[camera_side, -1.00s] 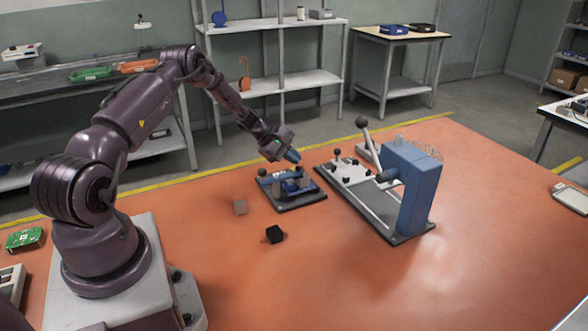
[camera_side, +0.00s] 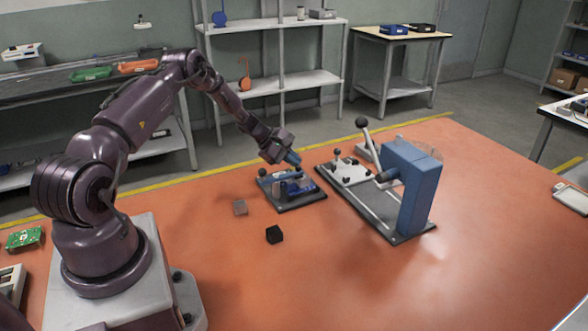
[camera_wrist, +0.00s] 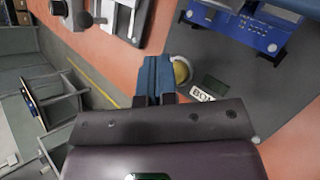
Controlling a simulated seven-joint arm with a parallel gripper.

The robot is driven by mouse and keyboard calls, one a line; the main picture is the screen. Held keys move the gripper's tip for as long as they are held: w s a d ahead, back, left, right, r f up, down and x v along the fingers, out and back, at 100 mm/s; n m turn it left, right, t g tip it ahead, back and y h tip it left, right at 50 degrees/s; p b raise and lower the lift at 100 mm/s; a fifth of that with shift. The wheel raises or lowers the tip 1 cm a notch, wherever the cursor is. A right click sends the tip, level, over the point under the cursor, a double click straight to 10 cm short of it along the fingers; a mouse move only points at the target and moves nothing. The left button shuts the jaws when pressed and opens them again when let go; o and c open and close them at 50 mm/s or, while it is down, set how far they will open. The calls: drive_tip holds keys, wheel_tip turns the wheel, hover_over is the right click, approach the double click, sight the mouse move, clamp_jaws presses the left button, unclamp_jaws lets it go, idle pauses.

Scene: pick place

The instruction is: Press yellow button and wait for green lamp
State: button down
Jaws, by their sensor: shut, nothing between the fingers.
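My gripper (camera_side: 293,158) is shut and empty, pointing down over the back of a dark base plate (camera_side: 300,204) that carries a blue fixture (camera_side: 307,186). In the wrist view, the blue fingertips (camera_wrist: 157,76) are together just left of a round yellow button (camera_wrist: 181,70) and overlap its left edge. I cannot tell whether they touch it. In the side view I cannot make out the button. A dark greenish rectangle (camera_wrist: 215,86) lies right of the button, above a white label. I see no lit green lamp.
A tall blue press (camera_side: 405,185) with a lever stands right of the base plate. A black cube (camera_side: 274,234) and a grey-brown cube (camera_side: 240,207) lie in front and to the left. The orange floor at the front is clear.

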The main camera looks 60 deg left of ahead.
sight(293, 169)
drive_tip(key=shift+f, duration=0.4)
drive_tip(key=shift+r, duration=0.1)
idle(0.5)
drive_tip(key=shift+r, duration=0.75)
drive_tip(key=shift+r, duration=2.5)
